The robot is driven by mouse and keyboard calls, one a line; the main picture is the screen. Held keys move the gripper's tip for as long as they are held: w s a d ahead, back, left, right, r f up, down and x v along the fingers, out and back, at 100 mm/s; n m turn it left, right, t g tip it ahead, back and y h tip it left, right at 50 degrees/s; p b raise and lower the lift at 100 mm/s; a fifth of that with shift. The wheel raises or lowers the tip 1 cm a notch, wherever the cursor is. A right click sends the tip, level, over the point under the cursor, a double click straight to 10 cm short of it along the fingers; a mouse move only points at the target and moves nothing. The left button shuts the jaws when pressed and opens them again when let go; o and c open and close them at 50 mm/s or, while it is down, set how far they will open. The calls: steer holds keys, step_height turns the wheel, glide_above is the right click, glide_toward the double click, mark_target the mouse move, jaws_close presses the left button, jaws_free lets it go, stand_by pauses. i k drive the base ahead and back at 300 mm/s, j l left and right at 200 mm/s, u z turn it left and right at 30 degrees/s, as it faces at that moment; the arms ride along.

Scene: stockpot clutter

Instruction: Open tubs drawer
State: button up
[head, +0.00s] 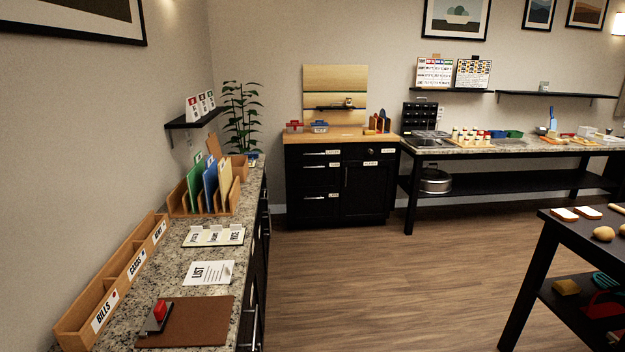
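A black cabinet (342,211) with a wooden top stands against the back wall, left of centre. On its left side are stacked drawers: a top drawer (303,158), a middle drawer (300,176) and a bottom drawer (300,205), with bar handles and small white labels. A smaller drawer and a door are on its right side. All look shut. The labels are too small to read, so I cannot tell which drawer is the tubs drawer. My gripper is not in view.
A granite counter (200,268) with organizers and papers runs along the left. A long black table (480,188) stands at the back right. A dark table (570,235) with bread is at the right front. The wooden floor (390,285) between them is clear.

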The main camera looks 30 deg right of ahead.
mark_target(312, 176)
steer(key=i+l+z, duration=0.75)
steer(key=i, duration=0.5)
steer(key=i+z, duration=0.4)
steer(key=i, duration=2.2)
steer(key=i+u, duration=0.2)
steer(key=i, duration=0.25)
steer(key=i+l+u, duration=0.2)
steer(key=i, duration=0.25)
steer(key=i+u, duration=0.25)
steer(key=i, duration=0.15)
steer(key=i+l+u, duration=0.2)
steer(key=i+l, duration=0.1)
steer(key=i, duration=0.1)
